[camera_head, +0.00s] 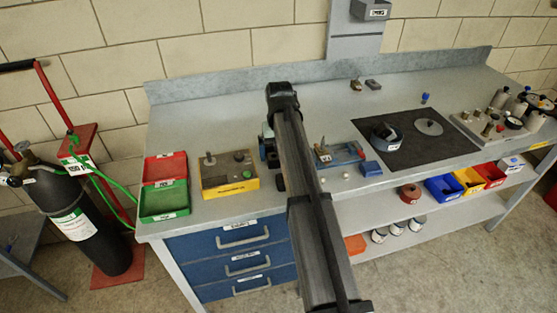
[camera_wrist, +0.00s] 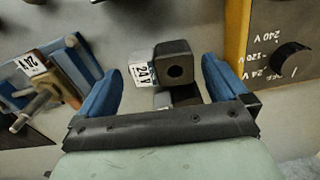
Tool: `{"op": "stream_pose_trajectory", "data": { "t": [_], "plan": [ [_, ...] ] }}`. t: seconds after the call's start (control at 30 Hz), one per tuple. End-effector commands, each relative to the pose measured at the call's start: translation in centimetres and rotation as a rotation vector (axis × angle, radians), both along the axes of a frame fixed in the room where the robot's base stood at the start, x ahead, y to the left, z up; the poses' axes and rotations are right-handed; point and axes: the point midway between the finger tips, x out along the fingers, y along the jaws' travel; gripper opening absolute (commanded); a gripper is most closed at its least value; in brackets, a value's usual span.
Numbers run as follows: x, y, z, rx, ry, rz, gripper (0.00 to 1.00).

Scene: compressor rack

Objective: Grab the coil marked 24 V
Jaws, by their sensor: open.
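The coil (camera_wrist: 174,64) is a black block with a round hole and a white label reading 24 V. In the wrist view it is between and slightly beyond the blue fingertips of my gripper (camera_wrist: 159,68). My gripper is open, with a visible gap on each side of the coil. A grey and dark part (camera_wrist: 176,97) shows just below the coil; I cannot tell whether it belongs to it. In the head view my own arm hides the coil and most of my gripper.
Left of the coil in the wrist view is a blue fixture (camera_wrist: 72,66) holding a brass-coloured part, with another 24 V tag (camera_wrist: 32,64). The yellow box (camera_wrist: 236,36) with a voltage dial is at right. Red and green trays (camera_head: 164,204) stand at the bench's left; a dark mat (camera_head: 400,160) lies right.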

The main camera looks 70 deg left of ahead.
Motion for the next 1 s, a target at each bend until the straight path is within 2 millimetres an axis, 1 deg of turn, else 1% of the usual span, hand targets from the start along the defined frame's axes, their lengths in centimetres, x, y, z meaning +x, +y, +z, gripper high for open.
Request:
{"op": "stream_pose_trajectory", "data": {
  "t": [0.03,0.17,0.4,0.9,0.97,1.0],
  "plan": [
    [0.0,-0.1,-0.7,-0.001,0.0,0.0,1.0],
    [0.0,0.0,-2.0,0.0,0.0,0.0,1.0],
    [0.0,0.0,-2.2,0.001,0.0,0.0,1.0],
    [0.0,0.0,-2.1,0.001,0.0,0.0,0.52],
    [0.0,0.0,-2.1,0.001,0.0,0.0,0.47],
    [0.0,0.0,-2.1,0.001,0.0,0.0,0.47]
  ]
}}
